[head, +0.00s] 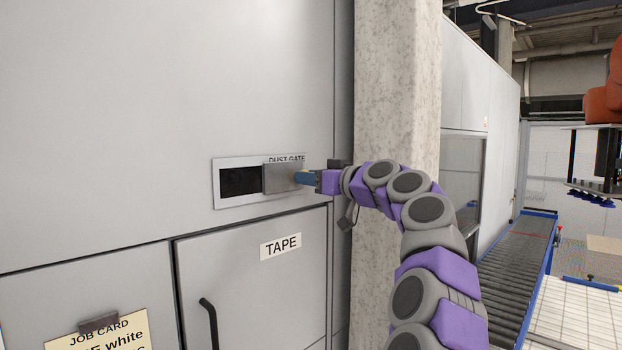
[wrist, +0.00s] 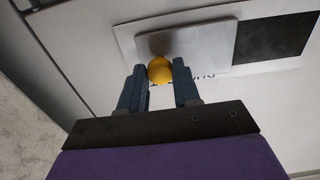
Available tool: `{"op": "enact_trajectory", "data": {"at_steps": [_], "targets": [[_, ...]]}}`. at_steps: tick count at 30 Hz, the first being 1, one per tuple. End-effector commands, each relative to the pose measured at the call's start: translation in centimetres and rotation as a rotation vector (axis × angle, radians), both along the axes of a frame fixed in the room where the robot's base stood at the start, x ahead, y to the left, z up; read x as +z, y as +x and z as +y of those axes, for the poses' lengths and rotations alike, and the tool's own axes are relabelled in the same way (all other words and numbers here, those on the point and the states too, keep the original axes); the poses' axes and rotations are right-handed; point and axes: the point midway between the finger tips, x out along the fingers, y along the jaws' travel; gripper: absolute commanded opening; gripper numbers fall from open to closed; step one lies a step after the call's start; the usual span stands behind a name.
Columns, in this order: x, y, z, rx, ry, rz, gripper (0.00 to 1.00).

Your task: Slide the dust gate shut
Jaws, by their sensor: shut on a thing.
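The dust gate is a grey metal plate (head: 282,178) in a pale frame (head: 232,203) on the cabinet wall. The plate covers the right part of the frame in the head view. A dark opening (head: 239,181) shows uncovered at the left. In the wrist view the plate (wrist: 205,46) lies left of the dark opening (wrist: 272,40). A yellow round knob (wrist: 160,70) stands on the plate. My gripper (wrist: 160,84) has its two blue fingers on either side of the knob, shut on it. The head view also shows my gripper (head: 302,177) at the plate's right part.
A cabinet door labelled TAPE (head: 281,246) with a black handle (head: 209,322) is below the gate. A job card (head: 100,331) hangs at lower left. A concrete pillar (head: 396,80) stands right of the gate. A roller conveyor (head: 517,262) lies farther right.

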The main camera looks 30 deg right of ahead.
Motion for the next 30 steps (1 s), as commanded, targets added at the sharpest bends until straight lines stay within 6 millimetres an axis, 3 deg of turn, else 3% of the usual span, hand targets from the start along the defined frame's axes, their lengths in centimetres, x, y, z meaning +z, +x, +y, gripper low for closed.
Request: {"op": "enact_trajectory", "data": {"at_steps": [6,17,20,30], "targets": [[0.2,-0.3,0.1,-0.001,0.000,-0.003,0.00],[0.2,-0.4,0.4,0.000,0.001,-0.006,0.00],[0.0,-0.8,1.4,0.001,0.001,-0.007,0.00],[-0.1,-3.2,8.2,0.001,-0.003,-0.007,0.00]]}}
